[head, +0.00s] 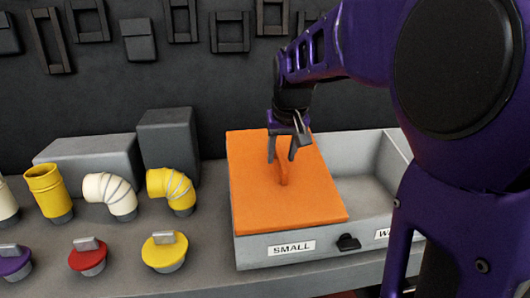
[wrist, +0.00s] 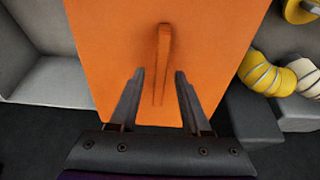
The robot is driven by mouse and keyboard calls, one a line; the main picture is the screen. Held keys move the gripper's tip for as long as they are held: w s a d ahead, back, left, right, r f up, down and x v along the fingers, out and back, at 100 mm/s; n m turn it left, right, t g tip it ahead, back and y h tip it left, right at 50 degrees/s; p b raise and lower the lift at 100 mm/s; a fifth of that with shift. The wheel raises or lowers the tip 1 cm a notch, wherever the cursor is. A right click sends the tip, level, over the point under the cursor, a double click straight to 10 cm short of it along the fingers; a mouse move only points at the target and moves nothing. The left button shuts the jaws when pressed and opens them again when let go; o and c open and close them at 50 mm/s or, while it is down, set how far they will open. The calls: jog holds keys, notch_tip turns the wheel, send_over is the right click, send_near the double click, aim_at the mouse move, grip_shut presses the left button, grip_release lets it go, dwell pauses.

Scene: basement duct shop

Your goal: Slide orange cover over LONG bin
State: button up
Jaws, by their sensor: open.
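The flat orange cover (head: 250,190) lies over the left bin, whose front label reads SMALL (head: 291,248). It has a raised orange handle (head: 283,178) in its middle. In the wrist view the cover (wrist: 110,50) fills the centre, with the handle (wrist: 163,50) running lengthwise. My gripper (head: 282,158) is open at the cover's handle. In the wrist view my gripper's fingers (wrist: 159,73) stand on either side of the handle with gaps visible. The right bin (head: 362,193) is uncovered and looks empty; its label starts with W and is cut off by my arm. No LONG label is readable.
A small black knob (head: 348,242) sticks out of the bins' front. Yellow and cream duct elbows (head: 172,190) and coloured caps (head: 165,252) stand on the bench at left. Grey boxes (head: 168,140) stand behind them. Dark parts hang on the back wall.

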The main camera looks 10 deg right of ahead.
grip_shut()
dwell(1.5)
